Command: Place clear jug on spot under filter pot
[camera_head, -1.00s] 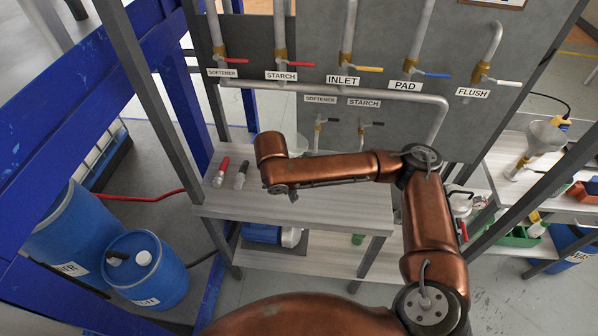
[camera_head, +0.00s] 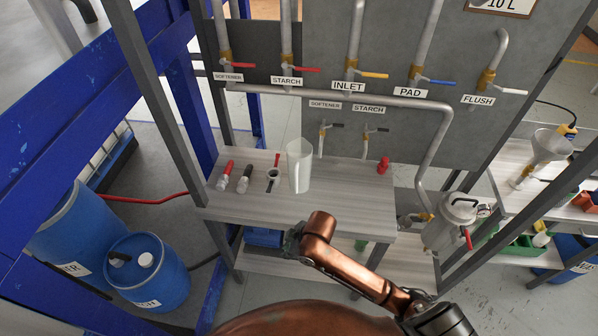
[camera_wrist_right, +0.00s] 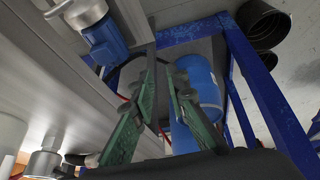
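The clear jug (camera_head: 299,166), a tall translucent container, stands upright on the upper shelf (camera_head: 345,200) below the small softener and starch taps. A metal pot with a lid and handle (camera_head: 455,222), which looks like the filter pot, is right of this shelf; the spot under it cannot be made out. My right gripper (camera_head: 291,240) is at the shelf's front edge, below and apart from the jug, mostly hidden by my arm. In the right wrist view its green fingers (camera_wrist_right: 163,78) are spread with nothing between them. My left gripper is not in view.
Red, dark and metal fittings (camera_head: 245,178) lie left of the jug, and a red piece (camera_head: 383,165) stands right of it. Labelled valves and pipes (camera_head: 350,95) are behind. Blue drums (camera_head: 147,270) stand at left, a funnel (camera_head: 549,146) at right.

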